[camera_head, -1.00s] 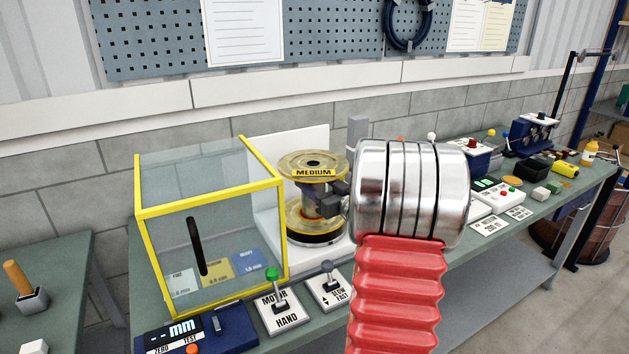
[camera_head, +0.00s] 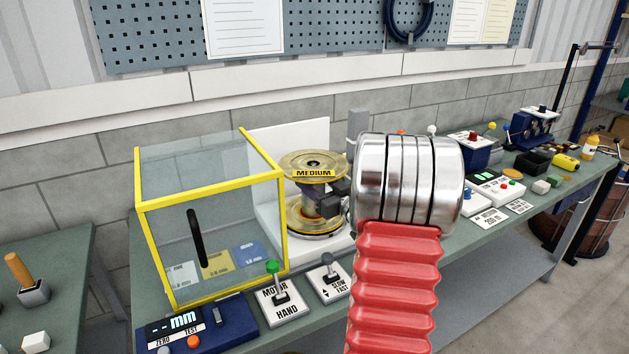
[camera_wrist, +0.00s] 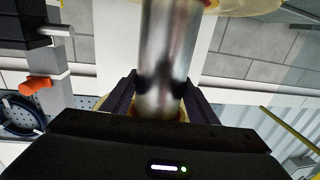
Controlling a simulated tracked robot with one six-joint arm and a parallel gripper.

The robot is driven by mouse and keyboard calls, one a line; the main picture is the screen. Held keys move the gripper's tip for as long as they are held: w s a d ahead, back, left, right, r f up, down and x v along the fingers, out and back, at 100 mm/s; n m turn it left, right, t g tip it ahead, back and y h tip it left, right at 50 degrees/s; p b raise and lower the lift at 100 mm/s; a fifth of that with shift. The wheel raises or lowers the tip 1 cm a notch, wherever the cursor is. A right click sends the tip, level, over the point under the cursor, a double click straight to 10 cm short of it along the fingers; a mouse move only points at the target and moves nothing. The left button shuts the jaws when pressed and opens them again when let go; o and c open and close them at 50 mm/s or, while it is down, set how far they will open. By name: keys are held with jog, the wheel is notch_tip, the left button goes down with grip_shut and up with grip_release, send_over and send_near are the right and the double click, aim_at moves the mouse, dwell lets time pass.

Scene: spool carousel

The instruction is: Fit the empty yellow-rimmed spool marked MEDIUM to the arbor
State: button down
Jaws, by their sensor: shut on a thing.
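The yellow-rimmed spool marked MEDIUM (camera_head: 313,173) stands upright in the middle of the head view, in front of a white panel. Its lower yellow rim (camera_head: 300,218) is close above a round base; I cannot tell whether they touch. My gripper (camera_head: 325,203) comes from the right and is shut on the spool's core between the two rims. In the wrist view, my gripper's dark fingers (camera_wrist: 160,98) flank the shiny bare core (camera_wrist: 166,50), and part of a yellow rim (camera_wrist: 235,6) shows at the top. The arbor is hidden by the spool.
A clear guard box with yellow edges (camera_head: 210,178) stands close left of the spool. A MOTOR/HAND lever (camera_head: 277,288) and a SLOW/FAST lever (camera_head: 329,275) are in front. A grey post (camera_head: 357,125) rises behind. Several small devices stand along the bench to the right.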

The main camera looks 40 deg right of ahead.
dwell(0.5)
jog(key=c, duration=1)
grip_release()
jog(key=o, duration=0.4)
jog(key=shift+c, duration=0.2)
jog(key=shift+f, duration=0.2)
jog(key=shift+r, duration=1.65)
jog(key=shift+s, duration=0.1)
jog(key=s+a, duration=0.2)
jog(key=s, duration=0.6)
jog(key=s+a, duration=0.3)
jog(key=s, duration=0.5)
jog(key=shift+s, duration=0.1)
